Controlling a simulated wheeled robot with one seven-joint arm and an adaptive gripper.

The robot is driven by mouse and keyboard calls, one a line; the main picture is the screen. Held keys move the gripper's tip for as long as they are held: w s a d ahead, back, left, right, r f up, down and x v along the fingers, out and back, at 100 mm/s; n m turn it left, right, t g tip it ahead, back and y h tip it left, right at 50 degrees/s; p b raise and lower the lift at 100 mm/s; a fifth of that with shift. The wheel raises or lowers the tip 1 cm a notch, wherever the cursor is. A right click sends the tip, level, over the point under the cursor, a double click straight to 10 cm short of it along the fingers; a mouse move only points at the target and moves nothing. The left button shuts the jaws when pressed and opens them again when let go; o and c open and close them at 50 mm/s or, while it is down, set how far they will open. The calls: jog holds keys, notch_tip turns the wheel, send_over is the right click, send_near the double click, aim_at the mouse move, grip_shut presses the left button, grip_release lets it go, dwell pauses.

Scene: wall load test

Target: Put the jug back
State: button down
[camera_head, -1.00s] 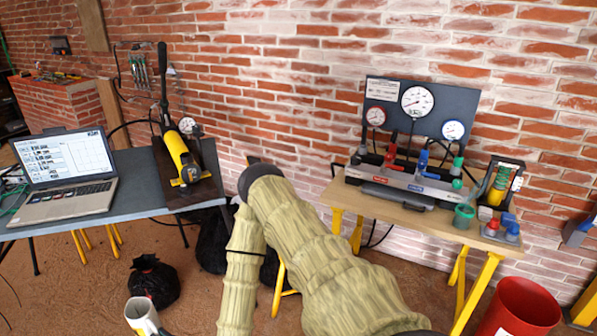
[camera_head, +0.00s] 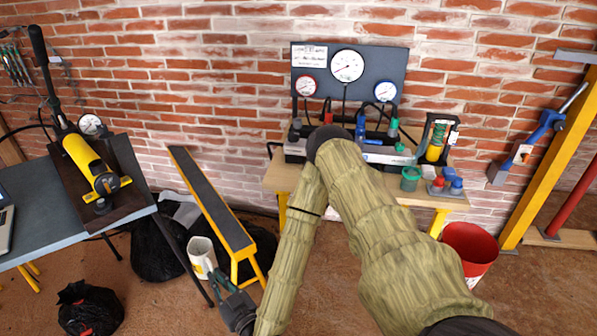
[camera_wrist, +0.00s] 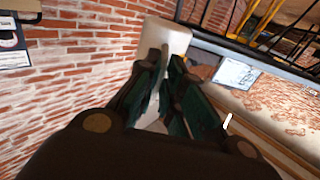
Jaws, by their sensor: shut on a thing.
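The jug (camera_head: 201,254) is a cream-white vessel with a yellow patch on its side, seen low and left of centre in the head view. It stands roughly upright, tilted slightly, in front of the dark bags. My gripper (camera_head: 217,283) has dark green fingers that reach the jug's lower right side. In the wrist view the jug (camera_wrist: 165,36) shows pale beyond and between the fingers of my gripper (camera_wrist: 170,68), which is shut on it. The exact contact is partly hidden by the fingers.
A narrow bench with yellow legs (camera_head: 215,200) stands just behind the jug. On the left is a grey table (camera_head: 42,222) with a yellow pump (camera_head: 88,163). A wooden table (camera_head: 276,180) with gauges stands behind my arm. A red bucket (camera_head: 469,247) and yellow post (camera_head: 545,160) are right.

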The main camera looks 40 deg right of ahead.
jog(key=w+d+r+m+g+h+b, duration=0.1)
jog(key=d+r+m+g+h+b, duration=0.25)
jog(key=d, duration=0.65)
jog(key=w+d+r+m+g+h+b, duration=0.1)
jog(key=d+r+m+h+b, duration=0.15)
jog(key=d+r+h, duration=0.5)
jog(key=w+d+r+m+g+h+b, duration=0.2)
jog(key=d+m+h, duration=0.15)
jog(key=d, duration=0.75)
jog(key=w+d+f, duration=0.2)
jog(key=w, duration=0.5)
jog(key=w+d+f, duration=0.2)
jog(key=w+f, duration=0.1)
jog(key=w, duration=0.5)
jog(key=shift+d+f+y+p, duration=0.15)
jog(key=shift+d+y+p, duration=0.1)
jog(key=shift+y+p, duration=0.15)
jog(key=shift+f, duration=0.1)
jog(key=c, duration=1.5)
grip_release()
jog(key=shift+c, duration=0.2)
